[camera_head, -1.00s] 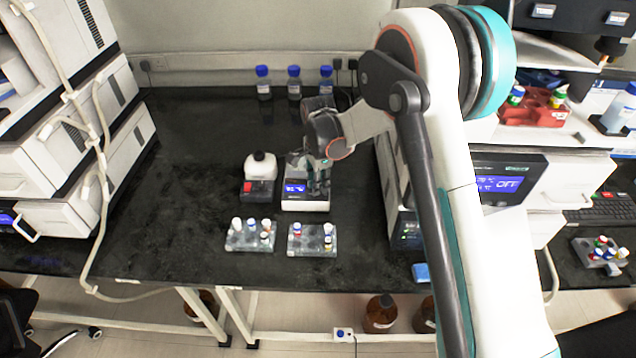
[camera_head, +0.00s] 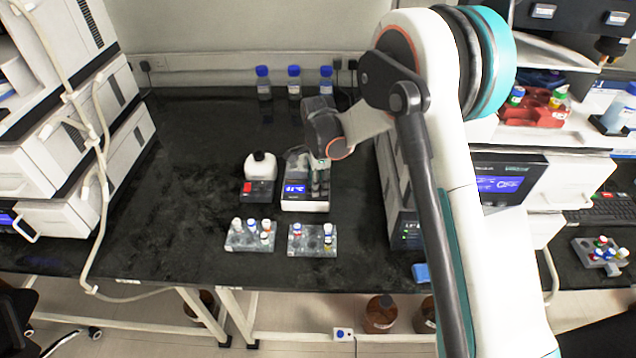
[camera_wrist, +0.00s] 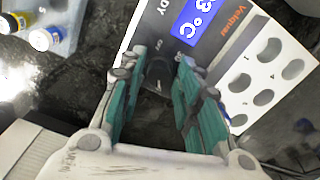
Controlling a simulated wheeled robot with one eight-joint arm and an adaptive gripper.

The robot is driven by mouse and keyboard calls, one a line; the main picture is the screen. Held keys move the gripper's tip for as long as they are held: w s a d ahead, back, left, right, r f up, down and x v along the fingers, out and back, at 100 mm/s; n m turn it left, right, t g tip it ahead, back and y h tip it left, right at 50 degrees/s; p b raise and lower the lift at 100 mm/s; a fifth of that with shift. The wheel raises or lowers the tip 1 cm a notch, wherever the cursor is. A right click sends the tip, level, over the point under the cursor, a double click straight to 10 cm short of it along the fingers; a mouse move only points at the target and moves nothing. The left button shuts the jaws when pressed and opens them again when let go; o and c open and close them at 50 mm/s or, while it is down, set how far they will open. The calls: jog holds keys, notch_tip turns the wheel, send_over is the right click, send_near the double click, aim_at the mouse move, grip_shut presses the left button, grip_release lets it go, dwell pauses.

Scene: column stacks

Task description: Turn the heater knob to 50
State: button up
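The heater (camera_head: 305,206) is a white box with a dark top panel and a lit blue display (camera_head: 294,189). The display also shows in the wrist view (camera_wrist: 197,20), cut off, with "3°C" readable. My gripper (camera_head: 318,190) points down over the right part of the heater. In the wrist view my gripper (camera_wrist: 160,64) has its two green-padded fingers apart. A dark round knob (camera_wrist: 160,74) with "OFF" printed near it lies between the fingertips. I cannot tell whether the fingers touch it. The knob is not discernible in the head view.
A white-topped device with a red part (camera_head: 259,183) stands left of the heater. Two vial racks (camera_head: 250,241) (camera_head: 312,242) sit in front. Several blue-capped bottles (camera_head: 294,84) stand at the back wall. The black bench is clear to the left.

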dwell(0.3)
notch_tip(320, 180, up, 12)
dwell(0.5)
jog(key=shift+s+f, duration=0.1)
jog(key=shift+s, duration=0.05)
